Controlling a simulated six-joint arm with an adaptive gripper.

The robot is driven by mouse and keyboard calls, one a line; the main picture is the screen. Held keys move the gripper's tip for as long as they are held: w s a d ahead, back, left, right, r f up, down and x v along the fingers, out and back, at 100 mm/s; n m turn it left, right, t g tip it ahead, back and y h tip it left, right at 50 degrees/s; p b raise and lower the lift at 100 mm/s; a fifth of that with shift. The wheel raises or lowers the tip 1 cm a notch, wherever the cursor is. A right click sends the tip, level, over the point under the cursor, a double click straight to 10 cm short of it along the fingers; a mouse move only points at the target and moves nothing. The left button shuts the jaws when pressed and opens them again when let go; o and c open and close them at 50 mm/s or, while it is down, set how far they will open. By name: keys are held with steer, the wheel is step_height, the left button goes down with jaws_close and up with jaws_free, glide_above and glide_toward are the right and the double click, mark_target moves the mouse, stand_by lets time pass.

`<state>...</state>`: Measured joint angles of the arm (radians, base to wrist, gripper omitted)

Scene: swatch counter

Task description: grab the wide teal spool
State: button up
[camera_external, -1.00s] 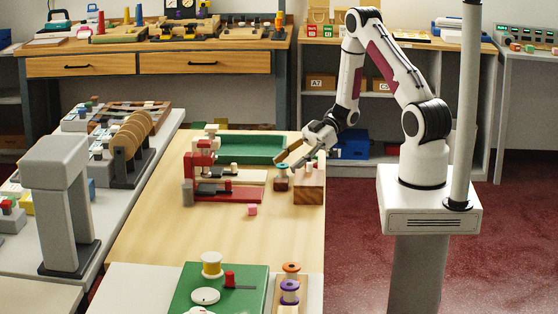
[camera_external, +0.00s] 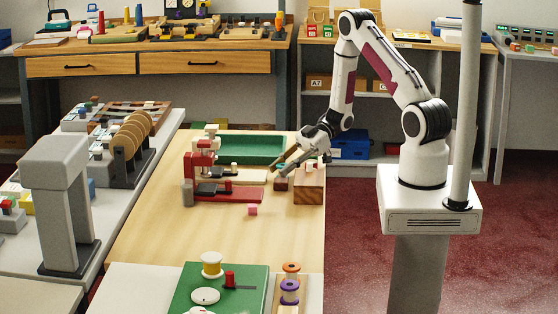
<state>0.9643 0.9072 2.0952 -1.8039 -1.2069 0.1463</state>
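A small teal-topped spool (camera_external: 282,168) stands at the right side of the wooden table, at or just above a small dark brown block (camera_external: 281,184). It is mostly hidden by my fingers, so its width is hard to judge. My gripper (camera_external: 285,166) reaches down and left to it, with a finger on either side of the teal part. I cannot tell whether the fingers touch it or have shut on it.
A wooden block (camera_external: 309,190) stands just right of the spool. A red clamp-like device (camera_external: 200,170) stands to the left, with a green tray (camera_external: 250,149) behind. A pink cube (camera_external: 252,210) lies in front. The table's middle front is clear.

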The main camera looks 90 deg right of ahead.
mark_target(283, 165)
steer(key=shift+r, duration=0.15)
steer(key=shift+c, duration=0.3)
steer(key=shift+r, duration=4.85)
